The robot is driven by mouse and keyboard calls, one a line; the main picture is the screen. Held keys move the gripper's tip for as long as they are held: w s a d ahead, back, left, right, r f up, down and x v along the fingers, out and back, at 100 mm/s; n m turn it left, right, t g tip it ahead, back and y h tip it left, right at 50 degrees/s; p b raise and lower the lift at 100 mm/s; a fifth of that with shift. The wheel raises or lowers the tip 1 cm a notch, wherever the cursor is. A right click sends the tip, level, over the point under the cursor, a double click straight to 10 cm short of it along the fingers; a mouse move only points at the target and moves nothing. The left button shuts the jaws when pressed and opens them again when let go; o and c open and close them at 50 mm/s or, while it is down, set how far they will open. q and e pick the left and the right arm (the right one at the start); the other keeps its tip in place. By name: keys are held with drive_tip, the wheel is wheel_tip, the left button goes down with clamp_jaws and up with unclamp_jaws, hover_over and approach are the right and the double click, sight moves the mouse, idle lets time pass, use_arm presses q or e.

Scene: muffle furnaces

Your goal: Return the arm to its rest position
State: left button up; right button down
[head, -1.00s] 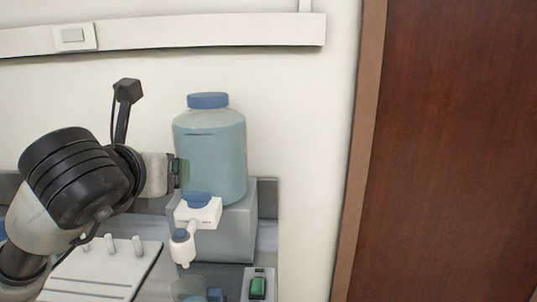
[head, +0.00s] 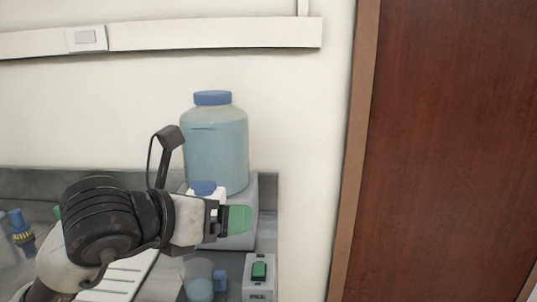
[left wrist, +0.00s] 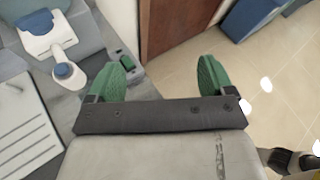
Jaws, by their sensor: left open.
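My left arm comes in from the left in the head view, and its gripper (head: 238,220) is in front of the grey stand that carries a large jug. In the left wrist view the two green fingers of the left gripper (left wrist: 168,78) are spread wide apart with nothing between them. Behind them show the bench edge, a brown door and the tiled floor. My right gripper is in neither view.
A large bluish jug (head: 216,150) with a blue cap stands on the grey stand (head: 243,235). A beaker (head: 198,283) and a box with a green switch (head: 259,280) are below the gripper. A white rack (left wrist: 22,125) lies on the bench. A brown door (head: 450,150) is at right.

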use_arm(q)
drive_tip(key=s+d+r+g+h, duration=0.1)
drive_tip(key=s+d+g+h, duration=0.45)
drive_tip(key=s+h, duration=0.55)
drive_tip(key=w+a+f+n+t+y, duration=0.2)
drive_tip(key=w+a+n+t+y, duration=0.3)
drive_tip(key=n+t, duration=0.65)
drive_tip(key=w+a+f+n+t+y, duration=0.2)
drive_tip(key=a+n+t+y, duration=0.55)
drive_tip(key=n, duration=0.75)
drive_tip(key=a+f+n+g+y, duration=0.35)
drive_tip(key=f+n+y, duration=0.2)
drive_tip(key=f, duration=0.25)
drive_tip(key=a+f+n+g+y, duration=0.2)
drive_tip(key=a+f+n+y, duration=0.2)
drive_tip(key=f+n, duration=0.3)
drive_tip(key=s+d+f+g+h, duration=0.2)
drive_tip(key=s+f+g, duration=1.45)
drive_tip(key=f, duration=0.55)
wheel_tip(320, 180, down, 25)
drive_tip(key=s, duration=0.2)
drive_tip(key=s+a+f, duration=0.3)
drive_tip(key=s+f, duration=1.3)
drive_tip(key=shift+s+a+f+g, duration=0.2)
drive_tip(key=shift+s+f+g, duration=0.05)
drive_tip(key=shift+f+g, duration=0.1)
